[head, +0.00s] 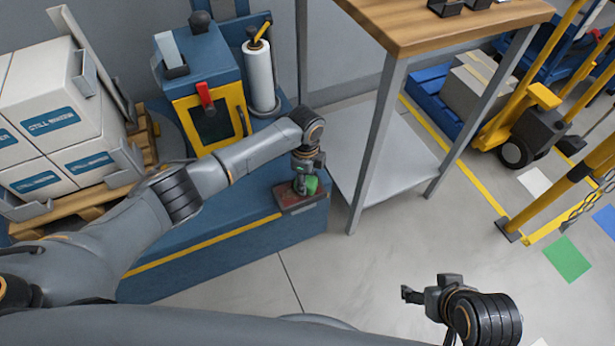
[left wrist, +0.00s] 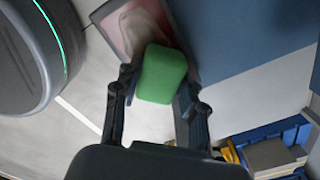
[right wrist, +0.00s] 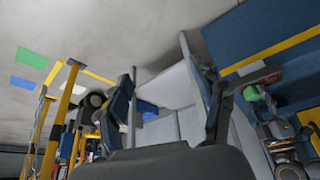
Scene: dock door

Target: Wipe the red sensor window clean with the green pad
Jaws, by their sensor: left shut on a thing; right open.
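The red sensor window (head: 287,197) is a flat dark-framed panel at the end of the blue machine base. In the left wrist view the window (left wrist: 138,25) shows a pale, hazy pinkish surface. My left gripper (head: 305,183) is shut on the green pad (head: 312,186), above the window. The pad (left wrist: 160,75) sits between the fingers in the left wrist view and hides part of the window; I cannot tell whether it touches. My right gripper (head: 410,294) is open and empty over the floor, away from the window.
A wooden-topped table (head: 450,25) with a grey lower shelf (head: 385,160) stands right beside the blue base (head: 235,255). A paper roll (head: 259,75) and a yellow-framed box (head: 212,115) stand behind my left arm. White cartons (head: 50,90) are at left. Front floor is clear.

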